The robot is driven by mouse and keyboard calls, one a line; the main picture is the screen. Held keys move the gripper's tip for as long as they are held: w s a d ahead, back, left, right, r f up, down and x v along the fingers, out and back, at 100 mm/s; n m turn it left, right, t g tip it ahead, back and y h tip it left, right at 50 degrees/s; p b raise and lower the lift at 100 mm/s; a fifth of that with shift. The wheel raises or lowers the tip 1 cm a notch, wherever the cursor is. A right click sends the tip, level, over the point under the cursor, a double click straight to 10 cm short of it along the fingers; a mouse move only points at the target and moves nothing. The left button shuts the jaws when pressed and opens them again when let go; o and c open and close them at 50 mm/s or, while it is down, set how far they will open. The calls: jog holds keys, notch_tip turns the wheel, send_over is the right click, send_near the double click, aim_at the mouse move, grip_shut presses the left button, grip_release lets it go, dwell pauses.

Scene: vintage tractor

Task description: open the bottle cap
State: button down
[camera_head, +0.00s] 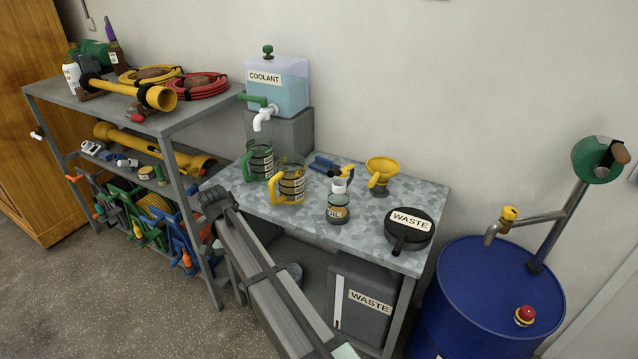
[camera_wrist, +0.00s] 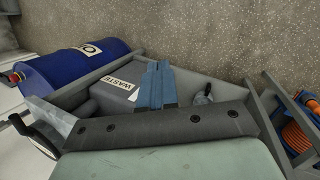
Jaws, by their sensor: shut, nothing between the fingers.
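A small clear bottle labelled OIL (camera_head: 338,208) stands upright on the galvanized table, with a white top part (camera_head: 340,186). Whether that part is a loose cap or fixed on cannot be told. My gripper (camera_wrist: 155,80) shows in the wrist view with two blue-grey fingers close together, shut and empty. It is beside the table, with the floor and lower shelf beyond its tips, and touches no bottle. In the head view my arm crosses the table's front left side; its fingertips are not clear there. The oil bottle is not visible in the wrist view.
The table (camera_head: 370,220) also holds a yellow jug (camera_head: 291,186), green jug (camera_head: 259,160), yellow funnel (camera_head: 381,172) and black WASTE pan (camera_head: 407,228). A COOLANT tank (camera_head: 277,90) stands behind. A blue drum (camera_head: 485,300) is at right, a cluttered shelf (camera_head: 165,122) at left.

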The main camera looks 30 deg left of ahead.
jog(key=w+d+f+m+t+h, duration=0.2)
jog(key=w+d+t+h, duration=0.15)
jog(key=d+t, duration=0.55)
jog(key=shift+w+a+r+m+t, duration=0.55)
jog(key=shift+w+r+m+t, duration=1.1)
jog(key=shift+r+t, duration=1.8)
jog(key=shift+w+a+r+m+t, duration=0.5)
jog(key=shift+w+r+m+t, duration=1.45)
jog(key=shift+r, duration=2.7)
jog(key=x, duration=1.2)
jog(key=shift+w+r+n+t+y, duration=0.3)
jog(key=shift+w+n+y, duration=0.1)
jog(key=shift+y, duration=0.05)
jog(key=shift+a+r, duration=0.1)
jog(key=shift+a, duration=0.05)
